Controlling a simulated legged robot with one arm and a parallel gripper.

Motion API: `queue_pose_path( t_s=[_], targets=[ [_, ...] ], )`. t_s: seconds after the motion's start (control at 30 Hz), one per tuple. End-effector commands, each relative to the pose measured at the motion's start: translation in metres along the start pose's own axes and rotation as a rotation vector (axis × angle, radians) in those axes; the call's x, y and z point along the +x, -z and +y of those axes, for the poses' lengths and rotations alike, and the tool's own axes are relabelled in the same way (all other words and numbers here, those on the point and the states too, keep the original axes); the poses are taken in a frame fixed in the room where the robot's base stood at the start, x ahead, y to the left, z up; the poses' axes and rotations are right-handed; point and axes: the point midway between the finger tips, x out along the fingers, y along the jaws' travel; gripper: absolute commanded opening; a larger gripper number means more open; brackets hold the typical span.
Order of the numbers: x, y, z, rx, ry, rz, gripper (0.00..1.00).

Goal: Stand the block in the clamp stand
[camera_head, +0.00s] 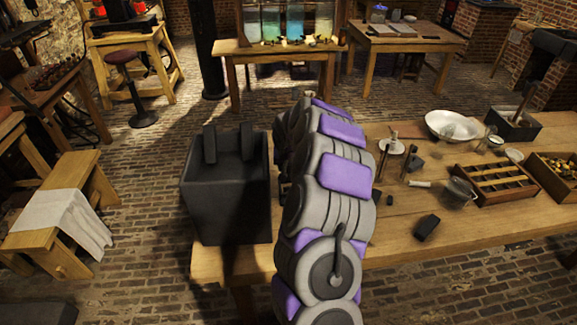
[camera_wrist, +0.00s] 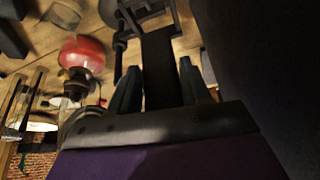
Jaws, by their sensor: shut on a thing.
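My gripper (camera_wrist: 158,75) shows in the wrist view with two bluish tapered fingers. It is shut on a long dark block (camera_wrist: 160,66) that lies between the fingers and extends beyond them. At the block's far end is a dark metal fitting (camera_wrist: 140,9) with a rod beside it, which may be the clamp stand. I cannot tell whether the block touches it. In the head view my grey and purple arm reaches over the table and hides the gripper and the held block.
A large dark box (camera_head: 226,200) with two upright tabs stands left of my arm. A small dark block (camera_head: 427,228) lies on the wooden table (camera_head: 400,248). A white bowl (camera_head: 452,125) and slotted wooden rack (camera_head: 494,184) stand right. A red rounded object (camera_wrist: 82,53) is near the gripper.

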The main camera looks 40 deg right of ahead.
Motion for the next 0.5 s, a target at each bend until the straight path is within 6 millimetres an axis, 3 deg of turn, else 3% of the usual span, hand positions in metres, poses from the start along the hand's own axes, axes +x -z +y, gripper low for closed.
queue_pose_path(
  t_s=[0.5],
  targets=[
    [0.0103, -0.0061, -0.0009, 0.0, 0.0, 0.001, 0.01]
  ],
)
